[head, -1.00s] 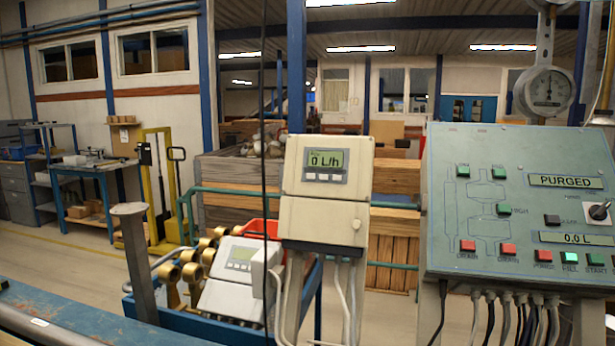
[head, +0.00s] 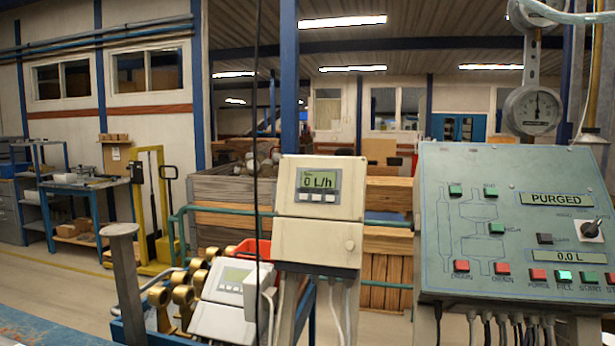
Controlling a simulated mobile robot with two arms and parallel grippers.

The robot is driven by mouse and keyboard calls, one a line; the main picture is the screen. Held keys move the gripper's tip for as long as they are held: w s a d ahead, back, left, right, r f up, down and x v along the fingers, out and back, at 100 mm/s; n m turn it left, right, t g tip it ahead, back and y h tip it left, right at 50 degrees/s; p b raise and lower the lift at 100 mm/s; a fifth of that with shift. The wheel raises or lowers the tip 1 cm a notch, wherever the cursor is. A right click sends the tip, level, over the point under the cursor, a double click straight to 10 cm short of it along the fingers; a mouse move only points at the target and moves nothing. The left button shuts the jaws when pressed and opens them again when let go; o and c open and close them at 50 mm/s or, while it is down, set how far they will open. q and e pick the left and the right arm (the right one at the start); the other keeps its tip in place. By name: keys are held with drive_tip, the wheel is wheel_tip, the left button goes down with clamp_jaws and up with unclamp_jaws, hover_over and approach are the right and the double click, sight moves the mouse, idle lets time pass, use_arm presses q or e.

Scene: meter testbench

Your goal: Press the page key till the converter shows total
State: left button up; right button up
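The converter (head: 319,209) is a pale beige box on a post in the middle of the head view. Its green display (head: 318,180) reads "0 L/h", with a small line of text above that is too small to read. A row of three small pale keys (head: 316,197) sits under the display; I cannot tell which is the page key. Neither of my grippers is in view, and nothing covers the converter's front apart from a dark cable hanging just left of it.
A green control panel (head: 429,250) with "PURGED" and "0.0 L" displays stands at right, below a round gauge (head: 532,110). A second meter (head: 222,318) lies among brass fittings in a blue cart at lower left. A grey post (head: 122,270) stands further left.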

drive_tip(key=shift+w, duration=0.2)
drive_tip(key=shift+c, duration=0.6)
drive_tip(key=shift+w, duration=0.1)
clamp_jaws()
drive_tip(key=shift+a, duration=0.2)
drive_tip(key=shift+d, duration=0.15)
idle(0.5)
